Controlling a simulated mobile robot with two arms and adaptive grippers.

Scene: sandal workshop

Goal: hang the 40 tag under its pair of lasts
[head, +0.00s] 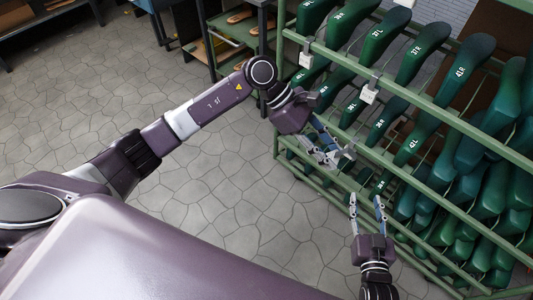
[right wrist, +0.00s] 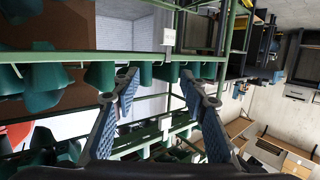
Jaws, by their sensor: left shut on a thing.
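My left gripper (head: 328,154) is in front of the green rack's left part. It is shut on a small pale grey piece (head: 346,154), apparently a tag; no number is readable on it. My right gripper (head: 366,203) is lower and to the right, open and empty; its spread fingers also fill the middle of the right wrist view (right wrist: 162,88). Green lasts hang in rows on the rack, with readable marks such as 37R (head: 421,52), 41R (head: 468,68) and 42L (head: 413,143). I cannot make out a pair marked 40.
White tags hang from the green rack (head: 405,93) at the upper left (head: 305,60) and the middle (head: 369,96). A shelf unit with sandals (head: 238,32) stands left of the rack. The stone floor (head: 215,185) is clear at the left.

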